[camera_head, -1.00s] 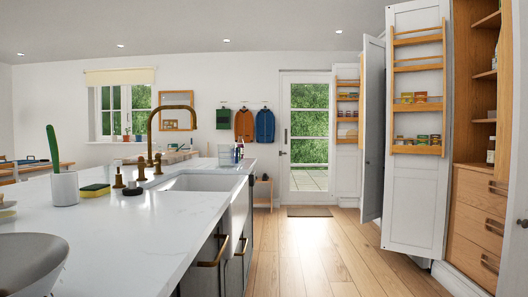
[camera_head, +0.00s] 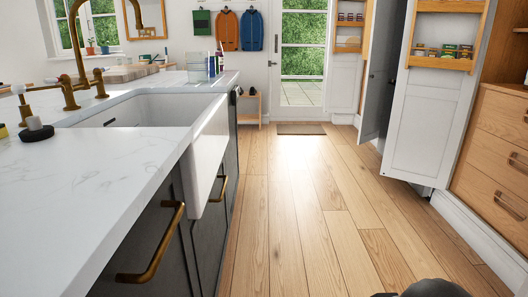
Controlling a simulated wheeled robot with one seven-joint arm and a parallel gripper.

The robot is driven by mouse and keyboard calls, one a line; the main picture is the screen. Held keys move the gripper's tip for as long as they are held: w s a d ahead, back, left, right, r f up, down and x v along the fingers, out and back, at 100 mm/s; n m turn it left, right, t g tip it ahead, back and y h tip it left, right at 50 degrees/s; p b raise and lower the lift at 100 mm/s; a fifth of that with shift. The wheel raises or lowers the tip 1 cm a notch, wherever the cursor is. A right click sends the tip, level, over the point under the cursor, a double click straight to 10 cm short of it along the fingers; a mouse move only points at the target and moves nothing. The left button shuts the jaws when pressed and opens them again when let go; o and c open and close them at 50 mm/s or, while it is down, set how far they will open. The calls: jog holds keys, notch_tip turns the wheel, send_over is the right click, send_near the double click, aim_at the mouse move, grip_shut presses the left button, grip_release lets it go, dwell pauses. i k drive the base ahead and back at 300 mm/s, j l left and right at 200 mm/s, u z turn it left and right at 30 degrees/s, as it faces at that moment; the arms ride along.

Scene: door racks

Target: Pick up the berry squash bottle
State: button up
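I cannot pick out a berry squash bottle for certain. A cluster of small bottles and containers (camera_head: 200,66) stands at the far end of the white counter, too small to read. At the right edge, part of a pale item (camera_head: 526,77) shows on the tall cupboard's shelf, mostly cut off by the frame. A dark rounded part, likely of my own arm, shows at the bottom right; my gripper's fingers are not in view.
The white counter (camera_head: 120,170) with its sink (camera_head: 150,108) and brass handles (camera_head: 155,250) runs along the left. Open doors with racks of tins (camera_head: 440,52) and a wooden drawer unit (camera_head: 495,135) stand at right. The wooden floor (camera_head: 300,210) between is clear up to the doormat (camera_head: 300,129).

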aim_at(219, 50)
jog(key=i, duration=2.35)
